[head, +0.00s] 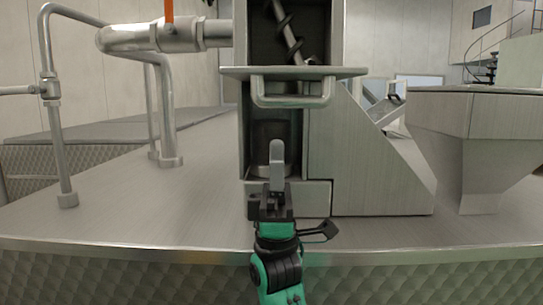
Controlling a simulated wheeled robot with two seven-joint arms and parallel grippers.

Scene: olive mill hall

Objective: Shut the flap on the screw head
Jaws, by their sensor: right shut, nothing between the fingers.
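The screw head is a grey metal housing with an open upper front, where a dark screw (288,32) shows at a slant. The flap (238,73) stands open, sticking out roughly level below that opening, seen nearly edge-on. Its U-shaped bar handle (292,102) shows at the front, below the flap's edge. My right gripper (277,145) is shut and empty, pointing up, below the handle and in front of the lower recess. The picture shows a gap between the fingertips and the handle; the depth between them is hard to tell. My left gripper is not in view.
A metal deck (120,200) surrounds the housing, with its front edge near my right arm. Pipes (165,100) with an orange lever (169,10) stand at the left. A sloped panel (365,160) and a hopper (480,120) stand at the right. The air before the flap looks clear.

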